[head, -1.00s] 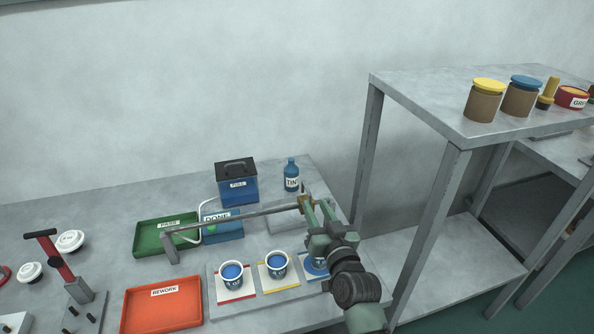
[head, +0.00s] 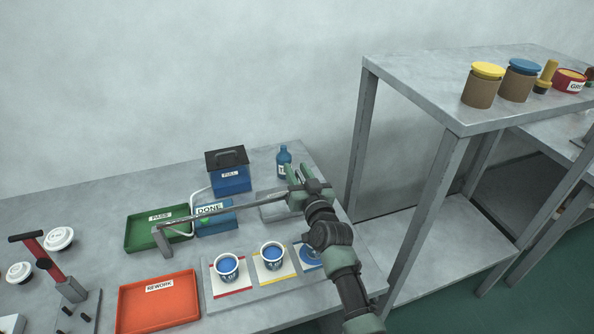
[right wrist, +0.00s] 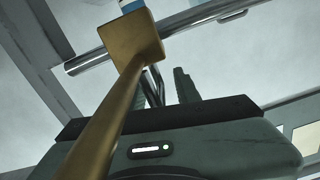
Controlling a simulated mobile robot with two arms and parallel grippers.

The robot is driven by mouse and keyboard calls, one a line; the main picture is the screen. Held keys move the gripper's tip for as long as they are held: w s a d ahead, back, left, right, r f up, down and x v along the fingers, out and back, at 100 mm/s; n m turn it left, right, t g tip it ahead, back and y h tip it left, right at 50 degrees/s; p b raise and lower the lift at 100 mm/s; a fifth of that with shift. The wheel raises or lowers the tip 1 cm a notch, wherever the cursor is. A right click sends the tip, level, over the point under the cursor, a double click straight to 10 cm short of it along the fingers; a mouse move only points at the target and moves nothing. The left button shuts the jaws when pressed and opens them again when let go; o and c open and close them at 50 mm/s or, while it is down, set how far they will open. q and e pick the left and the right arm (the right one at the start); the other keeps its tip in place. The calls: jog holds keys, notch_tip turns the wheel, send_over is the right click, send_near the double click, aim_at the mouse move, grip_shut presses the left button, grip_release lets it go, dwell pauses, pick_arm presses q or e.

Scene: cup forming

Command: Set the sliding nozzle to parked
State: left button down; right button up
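The sliding nozzle's rail (head: 235,207) runs above the table from a bent left post toward my right gripper. My right gripper (head: 291,186) is at the rail's right end, with its fingers apart, and hides the nozzle in the head view. In the right wrist view the brass nozzle block (right wrist: 130,40) sits on the rail (right wrist: 88,61), and its brass tube passes close before the camera. A green finger (right wrist: 184,86) shows beside it; the other finger is largely hidden. I cannot see contact with the nozzle. My left gripper is out of view.
The blue DONE box (head: 221,222), FULL box (head: 229,180) and TINT bottle (head: 284,160) stand behind. A shelf (head: 450,115) rises at right.

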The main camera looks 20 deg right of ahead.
grip_shut()
dwell(1.4)
